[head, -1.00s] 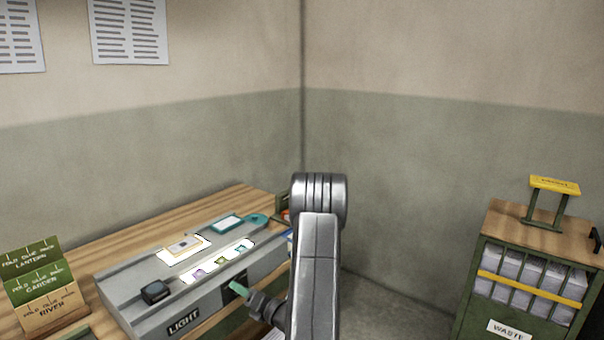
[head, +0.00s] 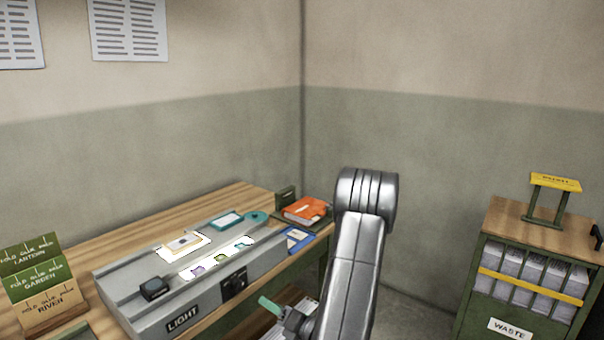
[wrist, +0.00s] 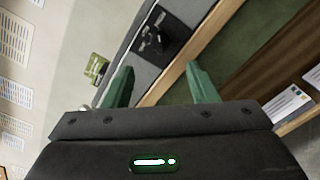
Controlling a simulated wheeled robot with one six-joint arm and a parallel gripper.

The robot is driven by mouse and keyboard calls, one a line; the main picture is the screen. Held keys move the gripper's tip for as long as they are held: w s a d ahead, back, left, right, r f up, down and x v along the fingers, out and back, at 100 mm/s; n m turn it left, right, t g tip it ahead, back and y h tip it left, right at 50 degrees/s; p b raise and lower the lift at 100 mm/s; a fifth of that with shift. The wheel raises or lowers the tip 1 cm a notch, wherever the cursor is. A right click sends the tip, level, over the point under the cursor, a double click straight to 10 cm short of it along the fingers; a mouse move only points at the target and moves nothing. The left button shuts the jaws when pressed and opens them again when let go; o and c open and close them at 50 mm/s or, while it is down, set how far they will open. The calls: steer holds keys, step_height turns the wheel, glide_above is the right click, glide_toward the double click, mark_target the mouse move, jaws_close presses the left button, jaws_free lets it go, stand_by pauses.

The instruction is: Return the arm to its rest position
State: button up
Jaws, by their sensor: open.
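My arm (head: 352,265) rises from the bottom of the head view, right of the wooden bench. My gripper shows at its lower left, in front of the bench, with a green fingertip (head: 270,305) visible. In the wrist view my gripper (wrist: 160,88) has two green fingers spread apart with nothing held between them. Beyond them the wrist view shows the bench edge and a black knob panel (wrist: 158,40) on the grey light box.
The grey light box (head: 210,302) stands on the bench (head: 60,258). An orange book (head: 305,209) and a blue item (head: 298,240) lie at its right end. Folded cards (head: 40,280) stand at left. A waste cabinet (head: 520,215) is at right, with floor between.

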mark_target(236, 286)
steer(key=w+a+n, duration=0.1)
steer(key=w+a, duration=0.1)
steer(key=a, duration=0.1)
steer(key=w+a+n, duration=0.2)
steer(key=a, duration=0.1)
steer(key=w+a+n+b, duration=0.1)
steer(key=w+a+n, duration=0.1)
steer(key=w+a, duration=0.1)
steer(key=shift+a, duration=0.1)
steer(key=n+b, duration=0.1)
steer(key=n, duration=0.4)
steer(key=shift+s+a+r, duration=0.1)
steer(key=shift+s, duration=0.05)
steer(key=n, duration=0.4)
steer(key=shift+s+n, duration=0.1)
steer(key=shift+n, duration=0.2)
steer(key=shift+a+n+p, duration=0.1)
steer(key=shift+n+p, duration=0.3)
steer(key=shift+n, duration=1.9)
steer(key=shift+s, duration=0.1)
